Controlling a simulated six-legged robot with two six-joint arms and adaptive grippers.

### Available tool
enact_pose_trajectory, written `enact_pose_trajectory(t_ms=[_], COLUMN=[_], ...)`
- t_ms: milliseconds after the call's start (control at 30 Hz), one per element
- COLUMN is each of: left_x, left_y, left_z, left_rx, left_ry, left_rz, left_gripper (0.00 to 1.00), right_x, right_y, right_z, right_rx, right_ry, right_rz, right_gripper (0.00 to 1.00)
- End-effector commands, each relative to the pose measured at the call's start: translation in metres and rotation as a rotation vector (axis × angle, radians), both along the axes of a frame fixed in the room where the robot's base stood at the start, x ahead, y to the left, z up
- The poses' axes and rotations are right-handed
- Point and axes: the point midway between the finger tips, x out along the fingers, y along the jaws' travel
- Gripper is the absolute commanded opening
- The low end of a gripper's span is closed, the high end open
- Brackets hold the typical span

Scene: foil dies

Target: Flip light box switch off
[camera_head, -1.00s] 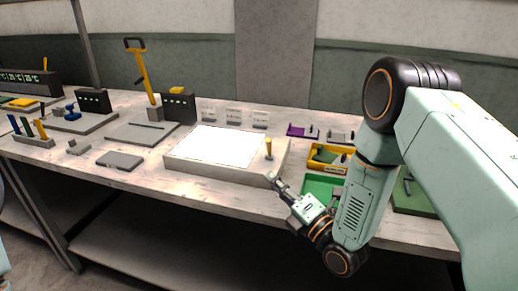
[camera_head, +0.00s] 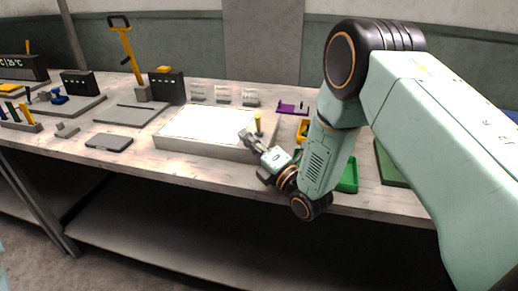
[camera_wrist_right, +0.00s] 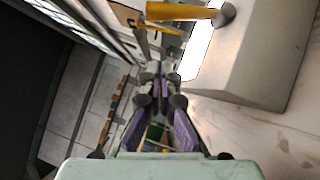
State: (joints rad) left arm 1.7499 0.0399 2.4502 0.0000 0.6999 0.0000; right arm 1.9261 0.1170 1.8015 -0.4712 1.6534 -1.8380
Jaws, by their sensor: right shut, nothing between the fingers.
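The light box (camera_head: 205,150) is a low pale box on the bench with a bright white lit panel (camera_head: 205,125). Its switch (camera_head: 258,121) is a small yellow lever standing upright at the right end of the top. My right gripper (camera_head: 245,136) is shut and empty, its tips just left of and in front of the switch in the head view. Contact cannot be told. In the right wrist view the yellow switch (camera_wrist_right: 182,12) lies ahead of the fingertips (camera_wrist_right: 157,72), beside the box's side wall (camera_wrist_right: 262,60). My left gripper is out of view.
A yellow-handled lever press (camera_head: 130,55) and dark control boxes (camera_head: 168,87) stand behind and left. A purple tray (camera_head: 292,108) and a green bin (camera_head: 348,175), partly behind my right arm, are to the right. A grey flat case (camera_head: 109,141) lies at front left.

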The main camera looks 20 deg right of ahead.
Motion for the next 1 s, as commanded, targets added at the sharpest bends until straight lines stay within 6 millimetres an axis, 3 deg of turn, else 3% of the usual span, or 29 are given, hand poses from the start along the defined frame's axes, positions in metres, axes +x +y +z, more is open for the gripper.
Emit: enact_pose_trajectory(t_ms=[167,300,500,1000], left_x=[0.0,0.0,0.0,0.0], left_y=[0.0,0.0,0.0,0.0], left_z=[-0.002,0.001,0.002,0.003], left_rx=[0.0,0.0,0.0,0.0], left_ry=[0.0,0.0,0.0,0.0], left_rz=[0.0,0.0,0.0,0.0], left_gripper=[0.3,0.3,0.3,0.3], right_x=[0.026,0.024,0.023,0.022], right_y=[0.011,-0.011,-0.027,-0.03], right_z=[0.006,0.01,0.013,0.014], right_rx=[-0.002,0.001,0.0,0.001], right_ry=[-0.004,-0.001,0.001,0.003], right_rz=[0.002,-0.005,-0.002,0.0], right_gripper=[0.0,0.0,0.0,0.0])
